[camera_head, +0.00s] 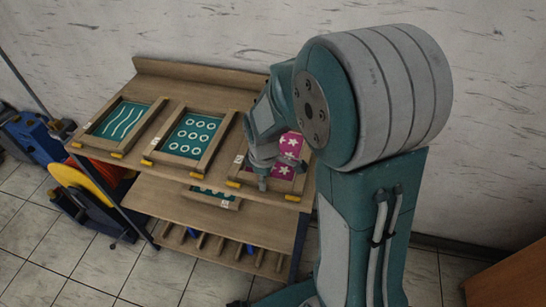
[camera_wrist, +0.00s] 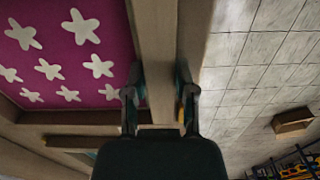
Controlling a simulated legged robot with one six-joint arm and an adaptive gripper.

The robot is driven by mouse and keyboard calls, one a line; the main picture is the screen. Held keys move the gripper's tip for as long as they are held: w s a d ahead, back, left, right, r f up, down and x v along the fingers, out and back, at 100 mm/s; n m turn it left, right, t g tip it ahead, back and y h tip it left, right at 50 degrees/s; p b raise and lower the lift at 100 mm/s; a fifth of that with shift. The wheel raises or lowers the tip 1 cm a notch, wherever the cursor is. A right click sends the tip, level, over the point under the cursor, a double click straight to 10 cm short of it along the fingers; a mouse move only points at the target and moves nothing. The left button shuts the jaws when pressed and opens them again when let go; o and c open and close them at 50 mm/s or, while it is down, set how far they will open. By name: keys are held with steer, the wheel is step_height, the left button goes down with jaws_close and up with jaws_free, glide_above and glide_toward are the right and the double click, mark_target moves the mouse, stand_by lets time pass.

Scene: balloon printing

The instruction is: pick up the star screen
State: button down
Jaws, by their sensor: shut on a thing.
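The star screen has a magenta panel with white stars in a wooden frame. Its panel (camera_head: 290,145) shows at the right end of the wooden rack's top shelf, partly hidden behind my arm. In the wrist view the magenta panel (camera_wrist: 70,50) fills the left side, with a bar of the wooden frame running up beside it. My gripper (camera_head: 262,184) points down at the front left part of this screen. In the wrist view my gripper (camera_wrist: 160,100) has one finger on each side of the frame bar and is shut on it.
A teal screen with white rings (camera_head: 187,136) lies left of the star screen, and a teal screen with wavy lines (camera_head: 121,120) lies farther left. Another teal screen (camera_head: 213,196) sits on the lower shelf (camera_head: 150,196). Blue and yellow equipment (camera_head: 75,185) stands left of the rack.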

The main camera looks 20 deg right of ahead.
steer(key=shift+r, duration=0.5)
steer(key=r, duration=0.2)
steer(key=shift+s+r, duration=0.2)
steer(key=shift+r, duration=0.15)
steer(key=s+r, duration=0.9)
steer(key=s, duration=0.4)
steer(key=shift+s, duration=0.35)
